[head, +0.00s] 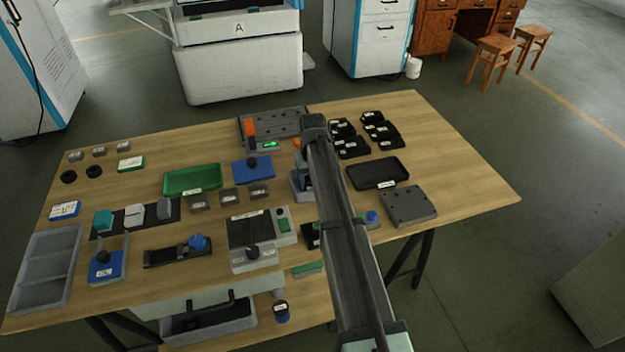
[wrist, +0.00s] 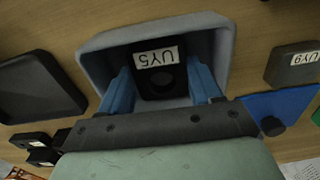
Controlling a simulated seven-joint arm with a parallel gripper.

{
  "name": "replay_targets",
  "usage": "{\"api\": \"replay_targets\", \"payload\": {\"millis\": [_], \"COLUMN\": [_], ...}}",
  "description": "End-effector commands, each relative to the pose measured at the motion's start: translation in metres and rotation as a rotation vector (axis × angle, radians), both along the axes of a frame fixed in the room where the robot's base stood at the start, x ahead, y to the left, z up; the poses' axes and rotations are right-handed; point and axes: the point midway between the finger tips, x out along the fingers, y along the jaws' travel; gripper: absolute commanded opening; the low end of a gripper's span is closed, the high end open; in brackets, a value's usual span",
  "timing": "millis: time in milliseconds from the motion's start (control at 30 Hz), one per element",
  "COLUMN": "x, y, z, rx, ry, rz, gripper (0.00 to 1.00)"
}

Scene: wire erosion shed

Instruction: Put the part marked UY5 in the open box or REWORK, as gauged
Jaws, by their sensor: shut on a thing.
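The part marked UY5 (wrist: 162,80) is black with a white label and a round hole, between the blue fingers of my gripper (wrist: 161,84) in the wrist view. My gripper is shut on it. A grey open box (wrist: 100,40) surrounds the part in that view. I cannot tell whether the part is inside it or above it. In the head view my forearm hides most of the gripper and part. A green tray (head: 193,180) and a black tray (head: 378,173) stand on the table; their small labels are unreadable.
A grey part marked UY9 (wrist: 294,66) and a blue plate with a black knob (wrist: 272,126) lie beside the grey box. Several black parts (head: 376,131) lie at the back right. A grey divided tray (head: 45,268) stands at the left. The table's right corner is clear.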

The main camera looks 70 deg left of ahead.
Motion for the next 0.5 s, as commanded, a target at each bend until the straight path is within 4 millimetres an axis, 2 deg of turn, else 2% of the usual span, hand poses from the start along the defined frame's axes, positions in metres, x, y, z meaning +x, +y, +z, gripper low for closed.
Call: {"api": "replay_targets", "payload": {"millis": [133,167,400,500], "x": [0.0,0.0,0.0,0.0], "y": [0.0001,0.0,0.0,0.0], "z": [-0.0025,-0.003,-0.0027,-0.0027], "rx": [0.0,0.0,0.0,0.0], "ry": [0.0,0.0,0.0,0.0], "rz": [0.0,0.0,0.0,0.0], "gripper": [0.11,0.66,0.89,0.89]}}
